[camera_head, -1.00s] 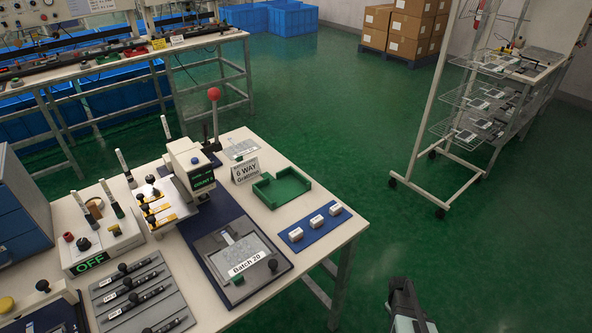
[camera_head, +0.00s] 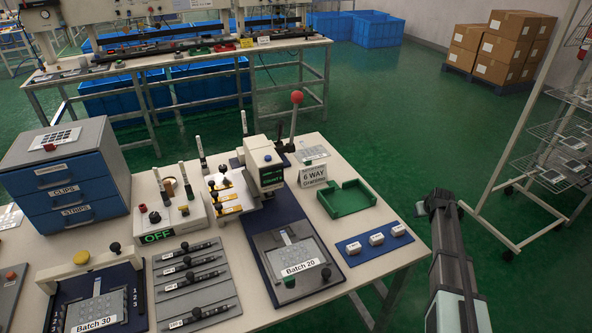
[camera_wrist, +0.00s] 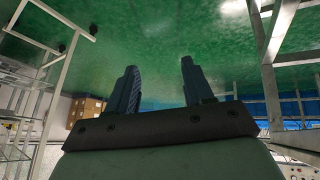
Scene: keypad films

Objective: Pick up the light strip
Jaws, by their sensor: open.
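Several dark strips with small white labels and black knobs lie on a grey slotted rack (camera_head: 158,293) at the table's front middle in the head view. One strip (camera_head: 188,267) lies mid-rack, and the nearest strip (camera_head: 205,315) lies below it. The labels are too small to tell which is the light strip. My gripper (camera_wrist: 157,78) is open and empty in the wrist view, its two fingers apart over green floor. In the head view my arm stands right of the table, well away from the rack.
The table holds a blue drawer cabinet (camera_head: 68,180), an OFF box (camera_head: 165,215), a Batch 20 fixture (camera_head: 298,258), a Batch 30 fixture (camera_head: 92,300), a green tray (camera_head: 347,198) and a blue mat with white blocks (camera_head: 353,250). A wire-shelf rack (camera_head: 548,178) stands at right.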

